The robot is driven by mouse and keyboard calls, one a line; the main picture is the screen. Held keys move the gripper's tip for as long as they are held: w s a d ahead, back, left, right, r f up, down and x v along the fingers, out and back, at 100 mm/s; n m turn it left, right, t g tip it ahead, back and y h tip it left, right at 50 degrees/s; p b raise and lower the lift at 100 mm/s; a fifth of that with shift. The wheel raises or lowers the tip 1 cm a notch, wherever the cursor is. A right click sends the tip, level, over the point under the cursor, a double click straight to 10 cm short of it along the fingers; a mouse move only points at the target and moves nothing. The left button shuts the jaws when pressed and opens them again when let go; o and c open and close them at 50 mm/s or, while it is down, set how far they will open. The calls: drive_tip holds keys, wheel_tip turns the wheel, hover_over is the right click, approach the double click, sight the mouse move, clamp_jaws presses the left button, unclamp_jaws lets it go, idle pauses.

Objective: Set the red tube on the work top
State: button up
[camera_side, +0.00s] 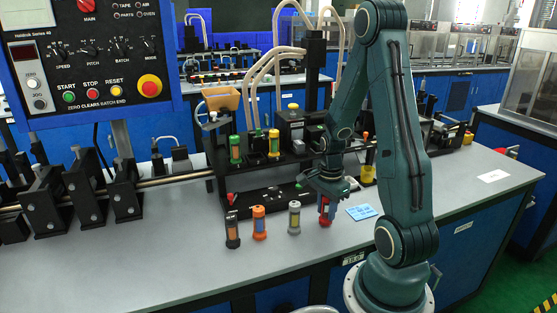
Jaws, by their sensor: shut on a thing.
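The red tube (325,215) is upright under my gripper (326,198) in the side view. My gripper points down and is shut on the tube's upper part, which the fingers largely hide. The tube's lower end is at or very near the grey work top (270,268); I cannot tell whether it touches. It is at the right end of a row of standing tubes.
To its left stand a white-grey tube (294,217), an orange tube (259,222) and a dark tube (232,229). A blue card (361,212) lies just right. A black machine (270,195) stands behind. The work top in front is clear.

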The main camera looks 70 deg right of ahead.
drive_tip(key=shift+f, duration=0.2)
drive_tip(key=o, duration=1)
drive_tip(key=shift+f, duration=0.1)
drive_tip(key=shift+o, duration=0.2)
drive_tip(key=shift+r, duration=0.2)
drive_tip(key=shift+r, duration=6)
